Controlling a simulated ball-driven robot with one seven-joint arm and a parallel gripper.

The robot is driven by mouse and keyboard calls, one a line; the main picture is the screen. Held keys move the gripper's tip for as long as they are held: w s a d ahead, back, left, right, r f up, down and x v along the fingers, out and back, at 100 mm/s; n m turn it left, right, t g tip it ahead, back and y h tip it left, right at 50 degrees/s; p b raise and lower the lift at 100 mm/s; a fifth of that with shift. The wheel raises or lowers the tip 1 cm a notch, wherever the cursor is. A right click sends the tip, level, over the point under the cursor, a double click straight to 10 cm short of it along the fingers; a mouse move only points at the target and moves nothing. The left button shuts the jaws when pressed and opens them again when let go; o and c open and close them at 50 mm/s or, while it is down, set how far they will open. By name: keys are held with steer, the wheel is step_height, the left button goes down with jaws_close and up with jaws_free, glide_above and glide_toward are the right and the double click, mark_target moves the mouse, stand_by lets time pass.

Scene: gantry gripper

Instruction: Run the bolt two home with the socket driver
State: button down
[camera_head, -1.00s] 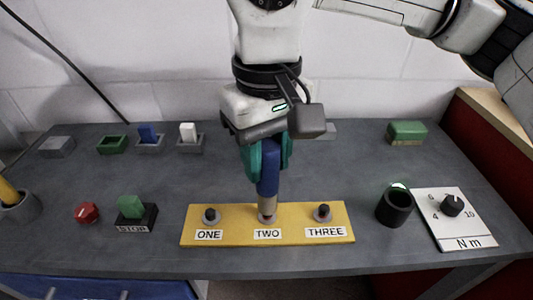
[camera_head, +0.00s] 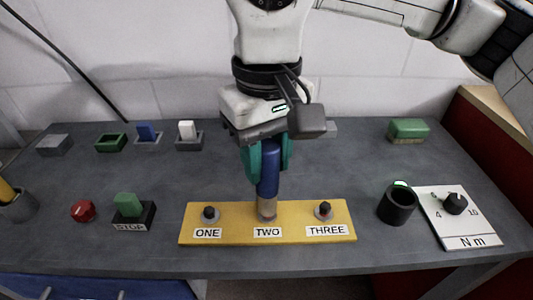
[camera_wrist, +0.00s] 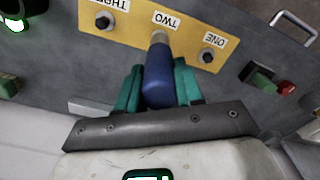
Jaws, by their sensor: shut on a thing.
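My gripper (camera_head: 267,165) is shut on the blue socket driver (camera_head: 268,182), its green fingers on both sides of the handle. The driver stands about upright with its metal socket (camera_head: 267,209) down over the middle position, TWO, of the yellow plate (camera_head: 235,235). The bolt two itself is hidden under the socket. In the wrist view the driver (camera_wrist: 158,75) also sits between the fingers, its socket end at the TWO label. Dark bolt heads show at ONE (camera_head: 209,214) and THREE (camera_head: 324,209).
A dial panel marked N m (camera_head: 470,241) and a dark cup (camera_head: 397,207) stand at right. A green block on the STOP base (camera_head: 133,220) and a red knob (camera_head: 83,211) are at left. Small trays (camera_head: 189,142) and a green box (camera_head: 408,131) lie at the back.

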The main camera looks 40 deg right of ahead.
steer(key=shift+f+b, duration=0.3)
steer(key=shift+f, duration=0.15)
steer(key=shift+f+b, duration=0.3)
steer(key=shift+b, duration=1.05)
stand_by(2.0)
steer(key=shift+r, duration=0.15)
steer(key=shift+r+p, duration=2.45)
steer(key=shift+r, duration=1)
